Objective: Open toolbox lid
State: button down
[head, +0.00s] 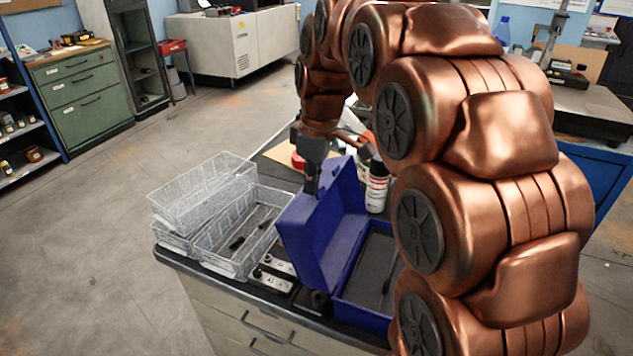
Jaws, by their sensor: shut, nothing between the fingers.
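The blue toolbox (362,313) stands on the bench at its front right. Its blue lid (322,228) is raised and stands tilted up toward the left, so the dark grey inside of the box shows. A thin dark item (389,271) lies inside. My gripper (312,188) points down at the lid's upper left edge, with its fingers shut and nothing held. The fingertips overlap the lid edge in the picture; I cannot tell whether they touch it. My copper arm hides the right end of the toolbox.
Clear mesh baskets (205,190) stand left of the lid, one with dark items inside. White labelled blocks (270,281) lie in front of them. Open floor (75,250) lies left.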

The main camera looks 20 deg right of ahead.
aim_at(296, 199)
jog(key=shift+w+a+f, duration=0.25)
jog(key=shift+w+a, duration=0.3)
jog(key=shift+w+a+f, duration=0.2)
jog(key=shift+w+a, duration=0.3)
jog(key=shift+w, duration=0.05)
notch_tip(296, 199, up, 10)
jog(key=s+d+b, duration=0.1)
jog(key=shift+b, duration=0.4)
jog(key=shift+d+r, duration=0.1)
jog(key=shift+d, duration=0.05)
